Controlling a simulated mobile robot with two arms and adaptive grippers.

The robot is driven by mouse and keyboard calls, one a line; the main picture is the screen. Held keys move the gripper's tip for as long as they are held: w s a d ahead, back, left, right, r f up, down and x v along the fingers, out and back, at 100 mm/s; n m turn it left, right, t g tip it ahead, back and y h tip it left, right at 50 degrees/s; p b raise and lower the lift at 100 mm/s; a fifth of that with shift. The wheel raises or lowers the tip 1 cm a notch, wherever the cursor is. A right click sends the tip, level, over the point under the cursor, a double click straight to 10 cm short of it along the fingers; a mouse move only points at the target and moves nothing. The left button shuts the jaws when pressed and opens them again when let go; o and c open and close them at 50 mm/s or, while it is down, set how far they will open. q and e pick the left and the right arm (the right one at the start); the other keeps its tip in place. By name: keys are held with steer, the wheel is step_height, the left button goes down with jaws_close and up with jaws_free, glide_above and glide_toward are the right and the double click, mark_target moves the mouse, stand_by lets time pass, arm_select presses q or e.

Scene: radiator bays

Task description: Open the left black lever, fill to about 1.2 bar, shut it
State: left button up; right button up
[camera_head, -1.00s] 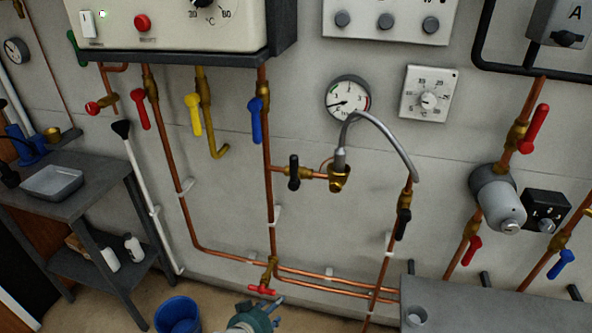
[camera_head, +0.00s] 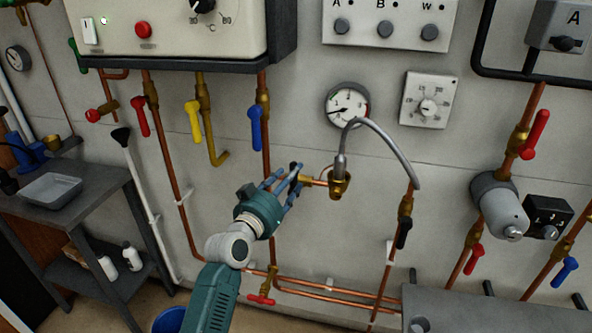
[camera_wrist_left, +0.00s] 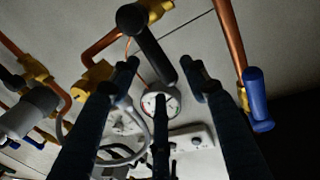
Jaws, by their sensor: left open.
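The left black lever (camera_wrist_left: 150,42) hangs at the copper stub left of the brass fitting (camera_head: 339,183). My fingers mostly hide it in the head view. In the left wrist view its lower end appears between my fingertips; I cannot tell whether they touch it. My left gripper (camera_head: 286,181) is open. The grey braided hose (camera_head: 385,136) arches from that fitting to the right pipe, where the right black lever (camera_head: 404,232) hangs along the pipe. The pressure gauge (camera_head: 347,106) has its needle at the lower left; the exact value is too small to read. My right gripper is out of view.
A blue lever (camera_head: 255,127) hangs on the vertical pipe close left of my gripper. It also shows in the left wrist view (camera_wrist_left: 257,98). A red lever (camera_head: 261,299) sits below. A thermostat dial (camera_head: 427,102) is right of the gauge.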

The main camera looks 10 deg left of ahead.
arm_select(q)
steer(key=shift+w+d, duration=0.2)
steer(key=shift+w, duration=0.8)
steer(key=shift+w+d, duration=0.2)
steer(key=shift+w, duration=0.75)
steer(key=shift+c, duration=0.5)
jaws_close()
